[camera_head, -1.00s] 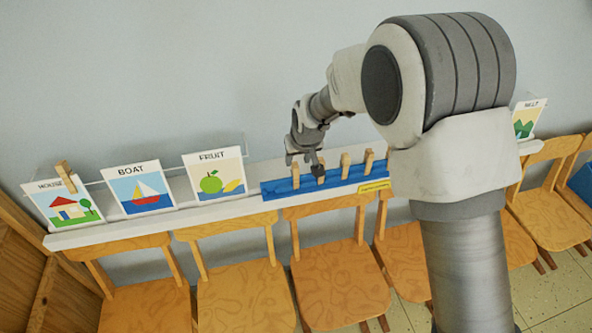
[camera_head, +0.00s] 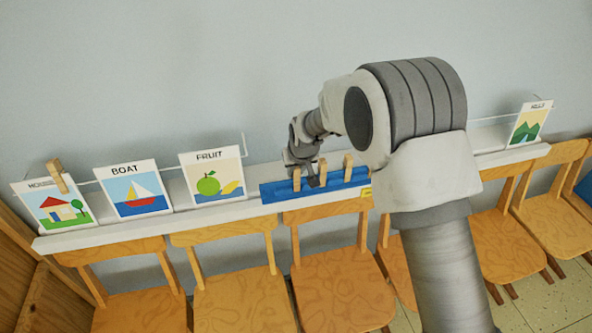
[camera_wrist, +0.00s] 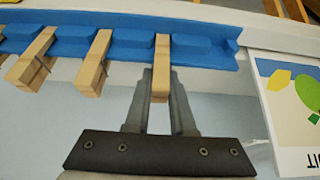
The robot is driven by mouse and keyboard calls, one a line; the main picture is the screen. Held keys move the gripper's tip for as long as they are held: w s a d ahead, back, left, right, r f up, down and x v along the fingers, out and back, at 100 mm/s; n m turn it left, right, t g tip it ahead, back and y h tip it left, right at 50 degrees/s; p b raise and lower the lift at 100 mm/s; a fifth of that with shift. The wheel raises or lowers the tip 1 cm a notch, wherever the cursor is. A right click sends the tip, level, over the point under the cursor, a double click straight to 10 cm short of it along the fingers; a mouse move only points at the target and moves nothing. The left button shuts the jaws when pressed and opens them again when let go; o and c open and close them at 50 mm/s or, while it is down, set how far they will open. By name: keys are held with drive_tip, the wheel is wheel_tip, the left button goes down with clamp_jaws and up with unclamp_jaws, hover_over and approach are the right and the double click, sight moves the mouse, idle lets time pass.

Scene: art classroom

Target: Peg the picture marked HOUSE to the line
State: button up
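The HOUSE picture (camera_head: 52,208), a red-roofed house and a tree, stands at the far left of the white ledge. A wooden peg (camera_head: 58,176) sits on its top edge and covers part of the word. A thin line (camera_head: 244,146) runs along the ledge; whether this peg grips it is too small to tell. My gripper (camera_head: 311,180) is at the left end of the blue peg rack (camera_head: 272,193). In the wrist view, my gripper (camera_wrist: 161,92) has one finger on each side of the end peg (camera_wrist: 161,62), which stands in the rack. Whether the fingers press it is unclear.
The BOAT picture (camera_head: 134,190) and FRUIT picture (camera_head: 211,178) stand on the ledge (camera_head: 90,234) between HOUSE and the rack. A HILLS-like picture (camera_head: 528,124) is far right. Several wooden chairs (camera_head: 236,285) line the front. My arm hides part of the rack.

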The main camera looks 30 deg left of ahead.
clamp_jaws()
drive_tip(key=shift+r, duration=0.1)
drive_tip(key=shift+r+p, duration=1.35)
drive_tip(key=shift+r, duration=1.7)
drive_tip(key=shift+s+d+r+b, duration=0.25)
drive_tip(key=shift+s+d+b, duration=0.1)
drive_tip(key=shift+s+d, duration=0.6)
drive_tip(key=shift+s+d+r+b, duration=0.2)
drive_tip(key=shift+s+d+b, duration=0.1)
drive_tip(key=shift+s+d, duration=0.55)
drive_tip(key=shift+s+a, duration=0.15)
